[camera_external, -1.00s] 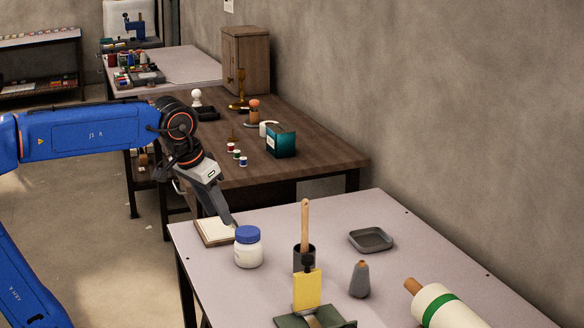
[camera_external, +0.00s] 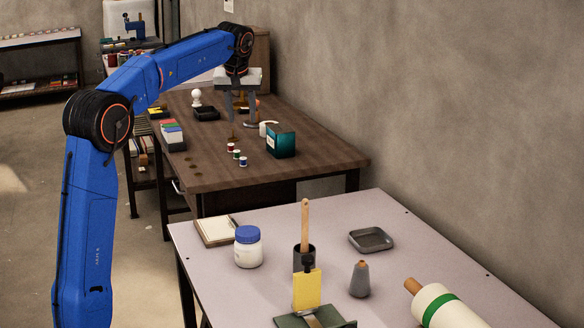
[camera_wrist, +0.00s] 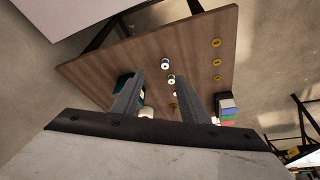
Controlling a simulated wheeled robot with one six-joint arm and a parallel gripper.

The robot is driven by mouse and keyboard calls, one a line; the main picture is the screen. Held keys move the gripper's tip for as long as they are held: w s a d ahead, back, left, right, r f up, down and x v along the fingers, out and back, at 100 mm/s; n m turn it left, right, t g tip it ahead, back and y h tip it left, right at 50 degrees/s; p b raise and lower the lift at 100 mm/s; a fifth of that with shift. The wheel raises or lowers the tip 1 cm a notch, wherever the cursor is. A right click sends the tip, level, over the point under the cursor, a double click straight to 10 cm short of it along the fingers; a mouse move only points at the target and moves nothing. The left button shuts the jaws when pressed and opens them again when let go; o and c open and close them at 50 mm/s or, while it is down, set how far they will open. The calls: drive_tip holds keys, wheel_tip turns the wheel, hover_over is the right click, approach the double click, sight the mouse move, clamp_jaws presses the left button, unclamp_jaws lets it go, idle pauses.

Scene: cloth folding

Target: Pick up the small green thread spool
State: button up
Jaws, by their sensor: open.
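The small green thread spool (camera_external: 237,154) stands upright on the brown wooden table (camera_external: 215,178), between a red spool (camera_external: 231,147) and a blue spool (camera_external: 243,161). In the wrist view the green spool (camera_wrist: 171,79) shows between my two fingers, and the blue spool (camera_wrist: 166,64) lies just past the tips. My gripper (camera_external: 241,112) is open and empty, pointing down. In the external view it hangs over the table, above and behind the row of spools.
A teal box (camera_external: 281,142) stands right of the spools, with a white roll (camera_external: 267,129) beside it. A black tray (camera_external: 206,113) lies farther back. The table front is mostly clear.

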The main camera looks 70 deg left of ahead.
drive_tip(key=n, duration=0.2)
approach(237, 152)
drive_tip(key=f, duration=0.1)
drive_tip(key=a+f, duration=0.1)
drive_tip(key=shift+a+f+g, duration=0.25)
drive_tip(key=shift+g, duration=0.05)
drive_tip(key=shift+w+x, duration=0.2)
drive_tip(key=shift+x, duration=1.3)
drive_tip(key=shift+w+x, duration=0.25)
drive_tip(key=shift+x, duration=1.25)
drive_tip(key=shift+r, duration=0.1)
drive_tip(key=shift+c, duration=0.5)
clamp_jaws()
